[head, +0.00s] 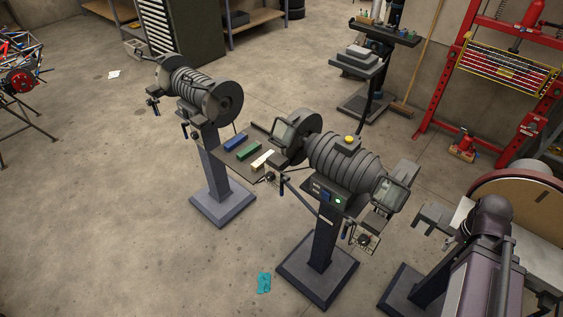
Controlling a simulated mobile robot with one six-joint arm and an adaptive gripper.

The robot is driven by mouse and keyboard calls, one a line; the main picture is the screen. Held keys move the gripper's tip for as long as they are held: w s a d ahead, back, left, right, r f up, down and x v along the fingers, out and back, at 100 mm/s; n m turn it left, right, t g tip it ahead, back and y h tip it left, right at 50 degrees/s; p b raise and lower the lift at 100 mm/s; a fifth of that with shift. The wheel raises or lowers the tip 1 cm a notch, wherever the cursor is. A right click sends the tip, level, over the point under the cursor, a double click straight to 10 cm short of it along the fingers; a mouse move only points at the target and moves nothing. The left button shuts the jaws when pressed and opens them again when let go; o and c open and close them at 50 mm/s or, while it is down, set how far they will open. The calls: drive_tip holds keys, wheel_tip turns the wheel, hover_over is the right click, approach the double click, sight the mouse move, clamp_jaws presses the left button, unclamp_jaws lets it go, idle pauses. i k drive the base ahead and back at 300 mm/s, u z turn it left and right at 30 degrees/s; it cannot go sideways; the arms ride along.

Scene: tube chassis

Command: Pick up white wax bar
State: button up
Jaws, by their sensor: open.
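The white wax bar (262,160) is a small pale, cream-white block. It lies on a dark flat tray (231,158) between the two pedestal machines. It is at the right end of a row, beside a green bar (249,150) and a blue bar (235,142). The bar's top shows clear, and nothing is seen holding it. My gripper is not seen in the head view, so its place relative to the bar is hidden.
A pedestal grinder (345,165) stands close to the tray's right, its wheel (303,141) near the bars. Another pedestal machine (190,85) stands to the left. A teal cloth (264,283) lies on the floor. Floor at left is open.

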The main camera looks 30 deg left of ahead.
sight(256, 165)
drive_tip(key=z, duration=0.2)
drive_tip(key=k, duration=1.15)
drive_tip(key=u, duration=0.8)
drive_tip(key=i, duration=1)
drive_tip(key=z, duration=0.1)
